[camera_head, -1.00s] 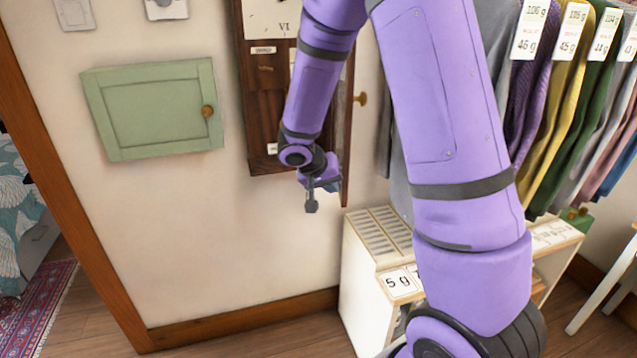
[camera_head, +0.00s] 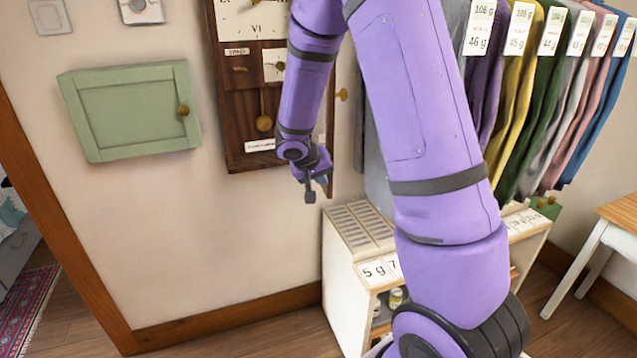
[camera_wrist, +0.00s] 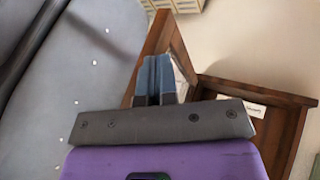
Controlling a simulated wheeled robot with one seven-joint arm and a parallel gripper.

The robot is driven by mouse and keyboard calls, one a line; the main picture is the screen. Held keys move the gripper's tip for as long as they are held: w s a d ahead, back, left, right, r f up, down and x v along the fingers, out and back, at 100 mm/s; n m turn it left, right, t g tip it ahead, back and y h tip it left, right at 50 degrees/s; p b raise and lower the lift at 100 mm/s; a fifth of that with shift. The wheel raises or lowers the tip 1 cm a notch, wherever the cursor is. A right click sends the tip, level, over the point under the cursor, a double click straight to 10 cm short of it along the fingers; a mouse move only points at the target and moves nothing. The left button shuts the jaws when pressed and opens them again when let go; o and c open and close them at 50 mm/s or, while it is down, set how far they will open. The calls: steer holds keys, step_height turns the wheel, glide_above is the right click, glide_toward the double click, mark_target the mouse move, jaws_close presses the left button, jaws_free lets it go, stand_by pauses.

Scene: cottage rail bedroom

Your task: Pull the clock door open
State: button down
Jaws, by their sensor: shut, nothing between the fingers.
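The wall clock (camera_head: 240,150) is a tall dark wooden case with a white dial (camera_head: 252,22) and a brass pendulum (camera_head: 264,122) inside. Its door (camera_head: 331,125) stands out from the wall on the case's right side, open, with a brass knob (camera_head: 342,95) on its outer face. My arm hides part of the door and case. My gripper (camera_head: 311,192) is shut and empty by the door's lower part. In the wrist view, the shut fingers (camera_wrist: 153,80) overlap the open door (camera_wrist: 150,45), with the case (camera_wrist: 262,100) to the right; I cannot tell whether they touch.
A green wall cabinet (camera_head: 132,110) hangs left of the clock. A white shelf unit (camera_head: 340,280) stands below right, and hanging clothes (camera_head: 540,90) fill the right side. Bare wall and floor lie below the cabinet.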

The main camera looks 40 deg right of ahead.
steer(key=s+d, duration=0.3)
steer(key=d, duration=0.4)
steer(key=shift+d, duration=0.2)
steer(key=shift+a, duration=0.1)
